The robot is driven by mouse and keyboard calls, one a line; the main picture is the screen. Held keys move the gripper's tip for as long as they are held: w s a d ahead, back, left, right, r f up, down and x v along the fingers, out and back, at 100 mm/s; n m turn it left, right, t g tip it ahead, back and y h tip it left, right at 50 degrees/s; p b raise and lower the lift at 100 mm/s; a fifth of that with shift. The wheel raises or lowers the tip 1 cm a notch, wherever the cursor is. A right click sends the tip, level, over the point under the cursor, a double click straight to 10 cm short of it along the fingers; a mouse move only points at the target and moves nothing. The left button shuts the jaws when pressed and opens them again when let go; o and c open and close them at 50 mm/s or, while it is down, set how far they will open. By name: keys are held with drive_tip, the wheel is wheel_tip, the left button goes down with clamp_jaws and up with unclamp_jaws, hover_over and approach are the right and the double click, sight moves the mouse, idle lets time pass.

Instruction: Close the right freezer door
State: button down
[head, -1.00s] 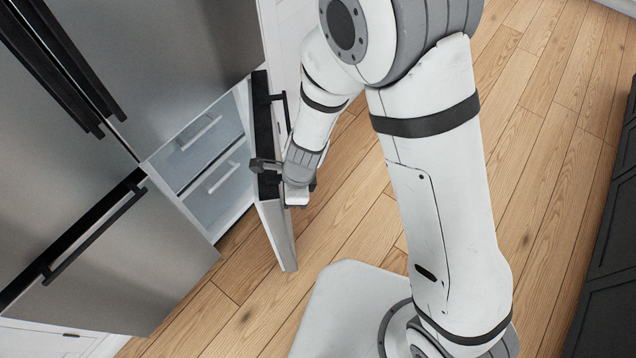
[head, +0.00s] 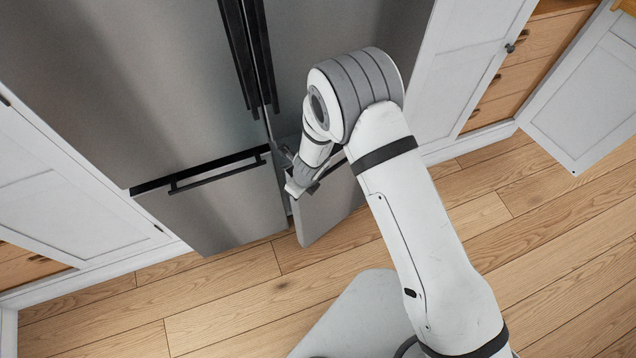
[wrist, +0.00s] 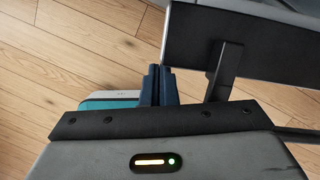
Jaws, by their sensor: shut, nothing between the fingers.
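The right freezer door (head: 325,208) is the grey lower right panel of the fridge in the head view. It stands ajar, its left edge out from the fridge front, with a narrow gap beside the left freezer door (head: 225,205). My gripper (head: 286,156) is at the upper left part of the right door; my arm hides much of its top. In the wrist view my gripper (wrist: 158,84) has its dark fingers together and empty, beside a dark panel with a handle (wrist: 228,70). I cannot tell whether the fingers touch the door.
The upper fridge doors (head: 175,75) look shut, with dark vertical handles. White cabinets (head: 75,185) flank the fridge. A white cabinet door (head: 585,100) stands open at the far right, beside wooden drawers (head: 510,80). The wooden floor (head: 215,310) in front is clear.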

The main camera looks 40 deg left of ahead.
drive_tip(key=shift+w+a+p, duration=0.1)
drive_tip(key=shift+a+p, duration=0.6)
drive_tip(key=shift+a, duration=0.35)
drive_tip(key=shift+w, duration=0.15)
drive_tip(key=shift+f+b, duration=0.2)
drive_tip(key=shift+b, duration=0.25)
